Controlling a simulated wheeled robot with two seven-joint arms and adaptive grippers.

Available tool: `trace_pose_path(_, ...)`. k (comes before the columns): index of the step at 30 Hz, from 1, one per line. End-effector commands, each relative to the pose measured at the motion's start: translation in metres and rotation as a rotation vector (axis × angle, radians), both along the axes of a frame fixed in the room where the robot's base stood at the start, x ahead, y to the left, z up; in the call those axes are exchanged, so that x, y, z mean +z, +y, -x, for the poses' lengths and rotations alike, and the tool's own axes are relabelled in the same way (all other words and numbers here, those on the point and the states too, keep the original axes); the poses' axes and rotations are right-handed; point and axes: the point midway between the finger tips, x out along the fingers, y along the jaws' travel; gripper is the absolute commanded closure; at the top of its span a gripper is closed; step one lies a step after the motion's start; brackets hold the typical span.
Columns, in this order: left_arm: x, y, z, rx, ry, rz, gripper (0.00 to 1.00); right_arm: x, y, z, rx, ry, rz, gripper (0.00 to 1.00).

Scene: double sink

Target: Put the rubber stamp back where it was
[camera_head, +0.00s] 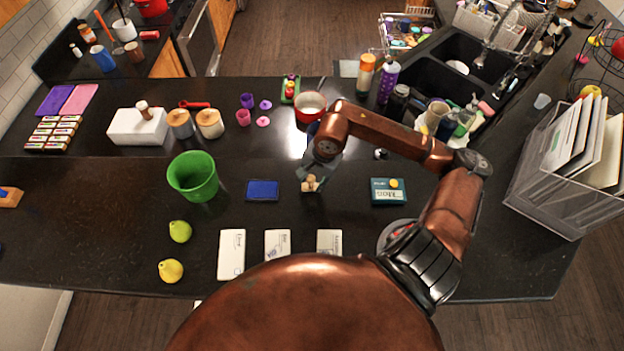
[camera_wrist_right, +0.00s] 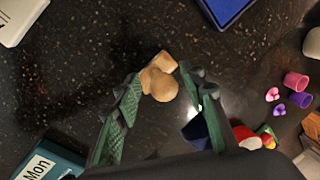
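The rubber stamp (camera_head: 311,184), light wood with a round knob, is on the dark counter or just above it, right of the blue ink pad (camera_head: 262,190). My right gripper (camera_head: 313,176) reaches down over it. In the right wrist view the stamp (camera_wrist_right: 163,85) sits between the fingertips of the right gripper (camera_wrist_right: 160,75). Narrow gaps show beside the knob, so the fingers look open around it; contact lower down is hidden. A corner of the ink pad (camera_wrist_right: 228,8) shows at the top. My left gripper is not in view.
A teal box (camera_head: 388,191) lies right of the stamp. White cards (camera_head: 231,254) lie in front. A green bin (camera_head: 193,177) and two pears (camera_head: 180,231) are left. A red-and-white pot (camera_head: 310,106) stands behind. Bare counter surrounds the stamp.

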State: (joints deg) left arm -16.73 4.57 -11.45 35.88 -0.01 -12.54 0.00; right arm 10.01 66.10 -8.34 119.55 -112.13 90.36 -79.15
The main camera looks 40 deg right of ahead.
Motion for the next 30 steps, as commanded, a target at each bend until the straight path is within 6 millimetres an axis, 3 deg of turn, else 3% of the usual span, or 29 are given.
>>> trace_pose_path(11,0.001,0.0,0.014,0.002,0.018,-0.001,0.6,0.008,-0.001,0.0,-0.001,-0.003,0.002,0.62)
trace_pose_path(24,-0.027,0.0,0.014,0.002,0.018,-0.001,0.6,0.091,-0.009,0.018,-0.001,-0.004,0.004,0.62)
trace_pose_path(30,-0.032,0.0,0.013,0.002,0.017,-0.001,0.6,0.114,-0.011,0.023,-0.002,-0.002,0.002,0.62)
